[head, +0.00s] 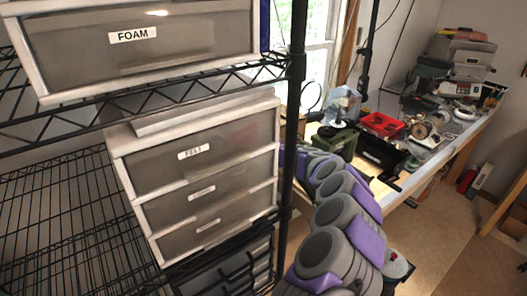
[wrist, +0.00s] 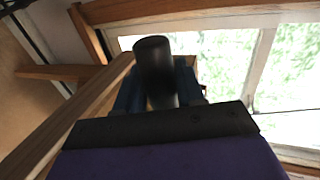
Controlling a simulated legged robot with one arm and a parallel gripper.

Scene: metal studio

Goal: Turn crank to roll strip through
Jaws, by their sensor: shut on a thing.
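In the wrist view, a black upright cylinder (wrist: 153,57), likely the crank's handle, stands between the dark fingers of my gripper (wrist: 157,92). The gripper is shut on it, and its top sticks out beyond the fingers. The rest of the crank is hidden behind the gripper. In the head view my grey and purple arm runs along the right of the shelf, but I cannot make out my gripper or the handle there. I cannot pick out the strip or the rollers in either view.
A wire shelf with a black post (head: 292,120) and drawer units (head: 200,185) fills the left of the head view, close to my arm. A workbench (head: 440,160) by the window carries a red tray (head: 382,124), a black box (head: 378,152) and several tools. Floor (head: 440,235) is open at right.

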